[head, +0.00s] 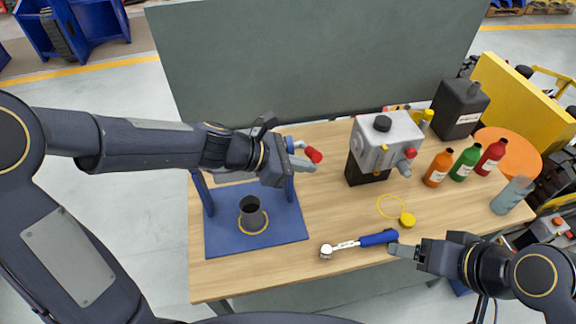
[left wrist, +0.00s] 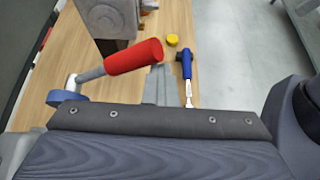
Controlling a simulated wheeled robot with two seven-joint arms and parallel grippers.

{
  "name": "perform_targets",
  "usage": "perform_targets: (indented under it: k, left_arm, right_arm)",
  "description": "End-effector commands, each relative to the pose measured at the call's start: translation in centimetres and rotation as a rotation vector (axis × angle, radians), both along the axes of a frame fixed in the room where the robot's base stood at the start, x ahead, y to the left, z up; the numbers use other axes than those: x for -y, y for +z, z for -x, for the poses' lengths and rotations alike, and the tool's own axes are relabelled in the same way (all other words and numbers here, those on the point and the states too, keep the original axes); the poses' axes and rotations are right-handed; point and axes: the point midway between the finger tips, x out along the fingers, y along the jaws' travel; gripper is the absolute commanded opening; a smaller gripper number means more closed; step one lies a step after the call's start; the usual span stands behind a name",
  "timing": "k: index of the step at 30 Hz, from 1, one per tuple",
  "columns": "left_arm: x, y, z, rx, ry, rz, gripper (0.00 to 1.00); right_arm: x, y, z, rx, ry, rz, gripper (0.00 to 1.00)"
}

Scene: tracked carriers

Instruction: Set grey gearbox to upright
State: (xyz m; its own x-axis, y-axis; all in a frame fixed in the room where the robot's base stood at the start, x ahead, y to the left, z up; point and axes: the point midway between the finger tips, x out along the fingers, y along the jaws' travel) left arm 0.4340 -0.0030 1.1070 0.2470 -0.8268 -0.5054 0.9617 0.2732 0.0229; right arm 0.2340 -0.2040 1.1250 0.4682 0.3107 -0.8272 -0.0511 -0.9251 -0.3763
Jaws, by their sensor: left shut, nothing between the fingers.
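The grey gearbox (head: 388,143) rests on a dark block (head: 365,170) right of the table's middle. It has a black cap on top and a red knob at its front right. Part of it shows at the top of the left wrist view (left wrist: 105,15). My left gripper (head: 302,163) is shut and empty, left of the gearbox and apart from it. It is close to a red crank handle (head: 314,155), which also shows large in the left wrist view (left wrist: 133,57); contact cannot be told. My right gripper (head: 402,250) is low at the table's front edge, its jaw opening unclear.
A blue stand (head: 280,231) with a dark cup (head: 251,214) is beneath my left arm. A blue-handled ratchet (head: 376,238) lies near my right gripper. A yellow cap (head: 407,220), several bottles and a black canister (head: 458,108) stand to the right. Bare wood lies mid-table.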

Motion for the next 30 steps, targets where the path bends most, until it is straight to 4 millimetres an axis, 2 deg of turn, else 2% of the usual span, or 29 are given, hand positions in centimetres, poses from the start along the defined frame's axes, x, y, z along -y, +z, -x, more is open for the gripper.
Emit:
perform_targets:
  k: [1,2,9,15,30]
  left_arm:
    - [0.1,1.2,-0.3,0.005,0.003,0.001,0.00]
    - [0.1,1.5,-0.5,-0.002,0.004,0.002,0.00]
    - [-0.4,3.5,-2.1,-0.416,0.002,0.119,0.00]
    - [-1.0,4.9,-4.1,-0.785,0.000,0.225,0.00]
    - [-2.4,7.1,-9.2,-1.177,0.000,0.339,0.00]
  right_arm:
    - [0.0,0.9,0.0,0.000,0.000,0.000,0.68]
    - [0.0,1.2,0.0,0.000,0.000,0.000,0.68]
    - [0.0,2.7,0.0,0.000,0.000,0.000,0.68]
    - [0.0,3.1,0.0,0.000,0.000,0.000,0.68]
    - [0.0,3.1,0.0,0.000,0.000,0.000,0.68]
